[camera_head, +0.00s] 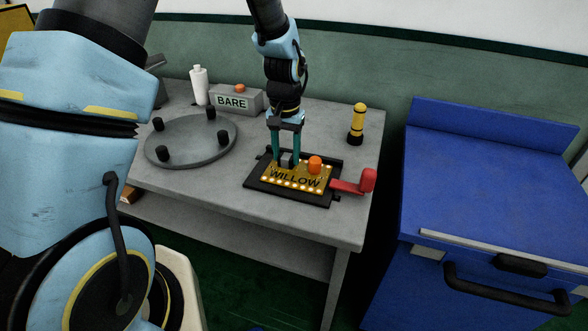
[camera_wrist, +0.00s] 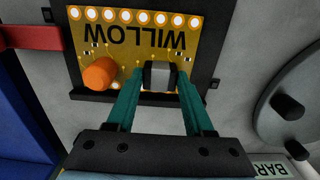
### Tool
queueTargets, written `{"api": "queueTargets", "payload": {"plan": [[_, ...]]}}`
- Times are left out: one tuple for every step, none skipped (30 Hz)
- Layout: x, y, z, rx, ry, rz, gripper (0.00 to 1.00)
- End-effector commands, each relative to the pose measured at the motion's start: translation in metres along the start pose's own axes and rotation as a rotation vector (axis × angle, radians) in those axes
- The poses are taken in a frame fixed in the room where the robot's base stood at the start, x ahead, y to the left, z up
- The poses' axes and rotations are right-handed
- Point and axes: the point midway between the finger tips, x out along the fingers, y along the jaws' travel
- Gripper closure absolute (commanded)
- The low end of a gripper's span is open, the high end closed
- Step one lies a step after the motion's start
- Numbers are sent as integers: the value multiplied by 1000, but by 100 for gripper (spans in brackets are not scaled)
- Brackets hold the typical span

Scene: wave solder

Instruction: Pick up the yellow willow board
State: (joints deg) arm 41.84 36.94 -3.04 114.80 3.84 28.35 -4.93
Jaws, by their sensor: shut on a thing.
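The yellow willow board (camera_head: 303,183) lies in a black frame (camera_head: 254,184) on the grey table. It bears the word WILLOW, a row of pale round pads, an orange knob-like part and a small grey-and-black block. In the wrist view the board (camera_wrist: 113,55) shows upside down, with the orange part (camera_wrist: 100,73) left of my fingers. My gripper (camera_head: 287,163) points down at the board's back edge. Its teal fingers are shut on the grey-and-black block (camera_wrist: 160,76), one on each side. I cannot tell whether the board is lifted off the frame.
A red handle (camera_head: 355,182) sticks out right of the frame. A round grey plate (camera_head: 190,146) with several black posts lies left. Behind are a BARE box (camera_head: 236,101), a white bottle (camera_head: 199,86) and a yellow-black post (camera_head: 357,125). A blue cabinet (camera_head: 490,185) stands right.

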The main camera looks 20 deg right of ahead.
Motion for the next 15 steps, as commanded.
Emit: {"api": "queueTargets", "payload": {"plan": [[0, 0, 0, 0, 0, 0, 68], [0, 0, 0, 0, 0, 0, 71], [0, 0, 0, 0, 0, 0, 76], [0, 0, 0, 0, 0, 0, 79], [0, 0, 0, 0, 0, 0, 82], [0, 0, 0, 0, 0, 0, 87], [0, 0, 0, 0, 0, 0, 90], [0, 0, 0, 0, 0, 0, 94], [0, 0, 0, 0, 0, 0, 98], [0, 0, 0, 0, 0, 0, 100], [0, 0, 0, 0, 0, 0, 100], [0, 0, 0, 0, 0, 0, 100], [0, 0, 0, 0, 0, 0, 100], [0, 0, 0, 0, 0, 0, 100], [0, 0, 0, 0, 0, 0, 100]]}}
